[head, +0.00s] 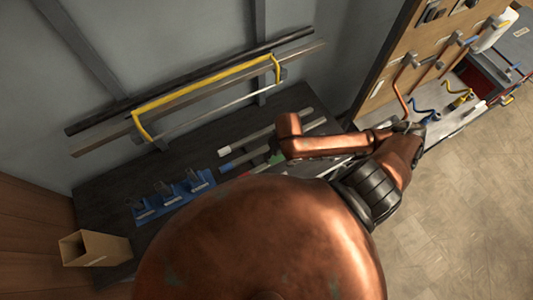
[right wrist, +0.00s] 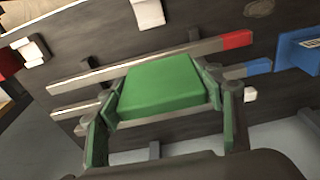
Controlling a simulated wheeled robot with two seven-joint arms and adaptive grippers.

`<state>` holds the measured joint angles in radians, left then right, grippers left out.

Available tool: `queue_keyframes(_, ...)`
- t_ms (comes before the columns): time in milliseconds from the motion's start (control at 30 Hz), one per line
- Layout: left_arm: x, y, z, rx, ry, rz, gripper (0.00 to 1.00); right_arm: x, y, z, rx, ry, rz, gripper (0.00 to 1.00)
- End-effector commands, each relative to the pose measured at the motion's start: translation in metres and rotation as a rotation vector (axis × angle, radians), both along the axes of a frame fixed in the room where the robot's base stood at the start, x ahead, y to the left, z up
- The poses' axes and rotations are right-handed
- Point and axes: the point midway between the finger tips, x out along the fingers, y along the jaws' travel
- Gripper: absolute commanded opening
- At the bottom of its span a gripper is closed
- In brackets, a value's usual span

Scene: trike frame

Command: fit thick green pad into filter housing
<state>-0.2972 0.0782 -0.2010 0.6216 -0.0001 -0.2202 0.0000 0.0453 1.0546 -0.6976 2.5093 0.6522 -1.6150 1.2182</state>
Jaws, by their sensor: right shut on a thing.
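The thick green pad (right wrist: 160,85) is a flat block held between the fingers of my right gripper (right wrist: 163,100) in the right wrist view. One finger is at each side of it. In the head view a small green part of the pad (head: 276,158) shows beside my copper forearm, over the dark bench; the arm hides most of the gripper. I cannot make out the filter housing in either view. My left gripper is not in view.
Long bars with a red end (right wrist: 237,39) and a blue end (right wrist: 260,70) lie on the dark bench (head: 110,200) near the pad. A blue holder (head: 172,196) stands left, beside a cardboard box (head: 95,248).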

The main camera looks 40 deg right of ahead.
Motion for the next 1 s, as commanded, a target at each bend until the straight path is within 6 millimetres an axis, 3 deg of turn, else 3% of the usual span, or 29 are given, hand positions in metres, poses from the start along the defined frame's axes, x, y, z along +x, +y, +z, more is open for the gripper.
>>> queue_keyframes(33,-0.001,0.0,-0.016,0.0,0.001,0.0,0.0,0.008,0.0,-0.009,-0.002,-0.006,0.001,0.45)
queue_keyframes(233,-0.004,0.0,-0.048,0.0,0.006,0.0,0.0,0.03,0.002,-0.019,-0.003,-0.004,0.002,0.45)
queue_keyframes(500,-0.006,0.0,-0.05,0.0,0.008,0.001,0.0,0.065,0.005,-0.057,0.0,0.0,-0.002,0.45)
queue_keyframes(767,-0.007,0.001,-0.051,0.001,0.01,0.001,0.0,0.077,0.006,-0.071,0.0,0.0,0.0,0.45)
queue_keyframes(1000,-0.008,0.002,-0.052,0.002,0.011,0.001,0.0,0.076,0.005,-0.101,-0.002,0.001,0.0,0.45)
